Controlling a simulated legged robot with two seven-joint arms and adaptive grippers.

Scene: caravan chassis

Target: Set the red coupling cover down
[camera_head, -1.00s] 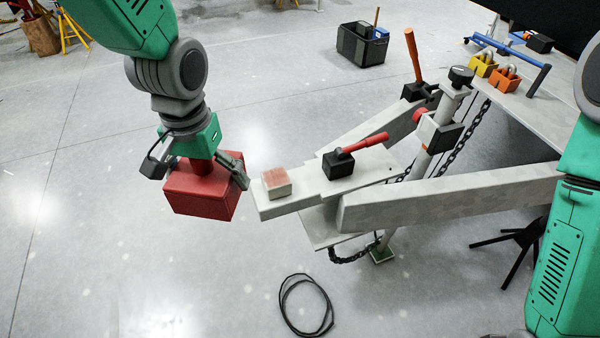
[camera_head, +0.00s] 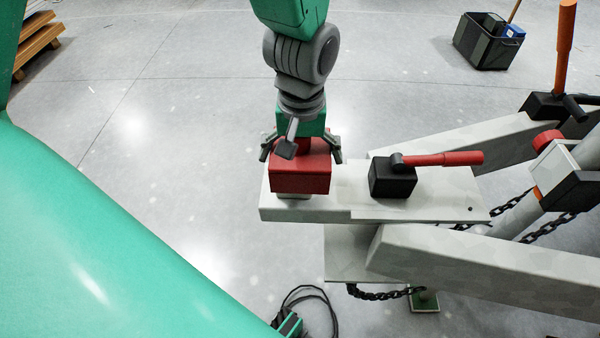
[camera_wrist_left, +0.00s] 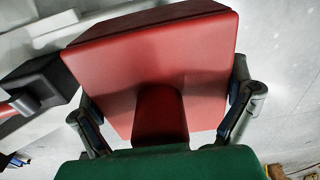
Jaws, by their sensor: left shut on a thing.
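The red coupling cover (camera_head: 300,178) is a box with a post on top. My left gripper (camera_head: 301,148) is shut on it from above, with a finger on each side. The cover is over the left end of the pale grey drawbar plate (camera_head: 430,199). In the left wrist view the cover's red face (camera_wrist_left: 155,65) and post fill the middle, between the fingers. My right gripper is not seen.
A black block with a red lever (camera_head: 392,178) stands on the plate just right of the cover. Grey beams (camera_head: 480,255), a chain (camera_head: 385,293) and a post lie further right. A black cable loop (camera_head: 312,300) lies on the floor. The floor left of the plate is clear.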

